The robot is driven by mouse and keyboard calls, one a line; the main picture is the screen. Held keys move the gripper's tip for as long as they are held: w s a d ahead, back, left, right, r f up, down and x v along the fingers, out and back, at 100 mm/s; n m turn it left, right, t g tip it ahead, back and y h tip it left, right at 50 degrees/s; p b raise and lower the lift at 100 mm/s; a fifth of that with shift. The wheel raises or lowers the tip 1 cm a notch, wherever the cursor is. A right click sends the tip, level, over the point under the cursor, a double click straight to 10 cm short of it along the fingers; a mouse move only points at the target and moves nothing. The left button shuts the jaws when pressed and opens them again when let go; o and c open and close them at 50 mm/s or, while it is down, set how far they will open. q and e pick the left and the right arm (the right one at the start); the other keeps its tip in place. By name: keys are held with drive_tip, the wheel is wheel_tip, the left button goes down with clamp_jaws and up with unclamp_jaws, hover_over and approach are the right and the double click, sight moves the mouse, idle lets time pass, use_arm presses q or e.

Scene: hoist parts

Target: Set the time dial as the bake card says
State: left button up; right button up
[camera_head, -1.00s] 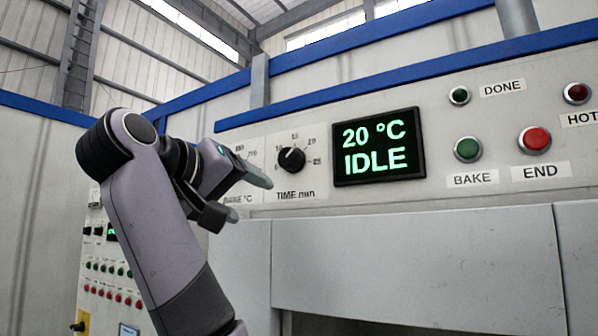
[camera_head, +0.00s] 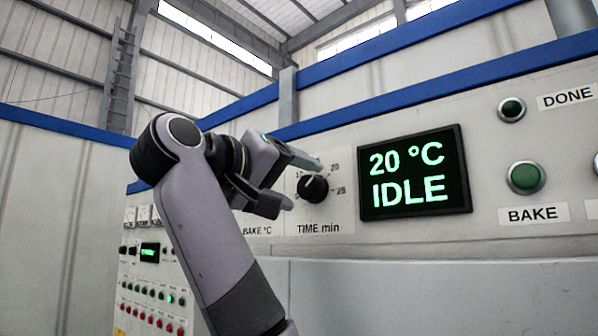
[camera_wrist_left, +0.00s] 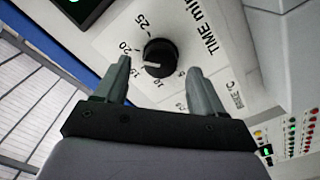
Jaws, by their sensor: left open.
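The time dial (camera_head: 313,188) is a black round knob on the white oven panel, labelled "TIME min". In the left wrist view the knob (camera_wrist_left: 160,57) shows a white pointer mark near the 15 side; its exact setting is hard to tell. My left gripper (camera_head: 303,182) is open in front of the dial and hides part of its scale in the head view. In the left wrist view its fingers (camera_wrist_left: 158,68) stand apart to either side of the knob's lower part, and I see no clear contact. No bake card is visible. My right gripper is not in view.
A black display (camera_head: 415,172) reads "20 °C IDLE" right of the dial. A green BAKE button (camera_head: 525,177) and a DONE lamp (camera_head: 511,109) are farther right. The BAKE °C area is mostly hidden behind my gripper. Another control panel (camera_head: 152,285) stands at lower left.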

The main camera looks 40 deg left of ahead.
use_arm(q)
drive_tip(key=shift+w, duration=0.8)
drive_tip(key=c, duration=1.1)
drive_tip(key=shift+o, duration=0.2)
